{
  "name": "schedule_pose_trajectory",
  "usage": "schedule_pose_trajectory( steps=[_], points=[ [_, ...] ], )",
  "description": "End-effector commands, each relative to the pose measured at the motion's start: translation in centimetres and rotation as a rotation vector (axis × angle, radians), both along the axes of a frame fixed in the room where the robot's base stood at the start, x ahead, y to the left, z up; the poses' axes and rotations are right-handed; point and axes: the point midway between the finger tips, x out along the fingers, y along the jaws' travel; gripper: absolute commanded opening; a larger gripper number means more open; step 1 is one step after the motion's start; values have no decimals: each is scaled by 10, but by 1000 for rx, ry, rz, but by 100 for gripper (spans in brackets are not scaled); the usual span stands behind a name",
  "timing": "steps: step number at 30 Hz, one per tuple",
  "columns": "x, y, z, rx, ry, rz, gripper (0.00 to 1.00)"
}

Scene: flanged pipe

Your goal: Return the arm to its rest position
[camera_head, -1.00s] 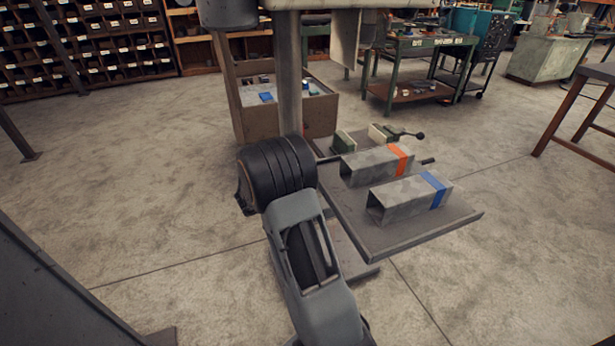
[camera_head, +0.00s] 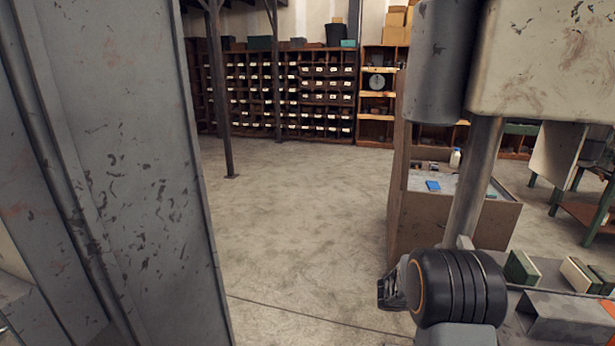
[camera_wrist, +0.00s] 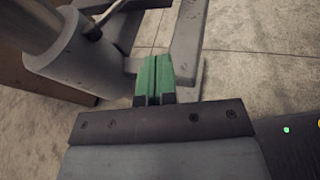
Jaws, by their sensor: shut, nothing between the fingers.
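My gripper (camera_wrist: 153,80) shows in the wrist view with its two green fingers side by side, shut and with nothing between them. It is over a grey metal machine base (camera_wrist: 185,50), beside a round column foot (camera_wrist: 75,62). I cannot tell the height of the fingertips above the base. In the head view my arm shows at the bottom right, with its black ribbed joint in front of the machine's table. The fingers cannot be made out in that view.
A machine column (camera_head: 472,185) and its big head (camera_head: 545,60) stand close behind my arm. Square metal tubing (camera_head: 565,318) lies on the table at the right. A scuffed grey cabinet (camera_head: 120,170) fills the left. Open floor (camera_head: 290,220) lies between.

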Motion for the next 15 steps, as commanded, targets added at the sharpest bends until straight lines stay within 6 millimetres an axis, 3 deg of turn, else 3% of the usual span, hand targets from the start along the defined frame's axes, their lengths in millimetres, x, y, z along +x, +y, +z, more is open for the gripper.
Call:
schedule_pose_trajectory(
  steps=[2, 5, 9, 15],
  points=[
    [-25, 10, -19, 108, -71, -123, 0],
    [-60, 36, -14, 269, -246, -333, 0],
    [-100, 94, 19, 507, -541, -647, 0],
    [-132, 182, 86, 845, -895, -1017, 0]
  ],
)
